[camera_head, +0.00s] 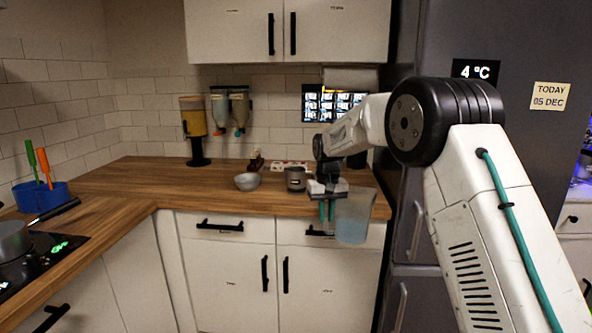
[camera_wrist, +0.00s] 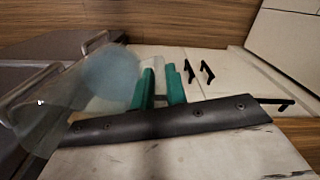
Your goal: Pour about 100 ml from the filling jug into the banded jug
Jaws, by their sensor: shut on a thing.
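My gripper (camera_head: 327,212), with teal fingers, is shut on a clear jug holding blue liquid (camera_head: 354,217). The jug hangs roughly upright in front of the counter's right end, its lower part below the worktop edge. In the wrist view the jug (camera_wrist: 75,105) fills the left side, beside the teal fingertips (camera_wrist: 160,85). Part of its grip side is hidden by the gripper. A grey jug-like vessel (camera_head: 296,179) stands on the counter, left of my gripper. I cannot make out a band on it.
A pale bowl (camera_head: 247,182) stands left of the grey vessel. A dispenser (camera_head: 195,130) stands at the back. Small items (camera_head: 290,166) lie behind the grey vessel. The tall fridge (camera_head: 440,100) bounds the right. The wooden counter (camera_head: 150,178) is clear on the left.

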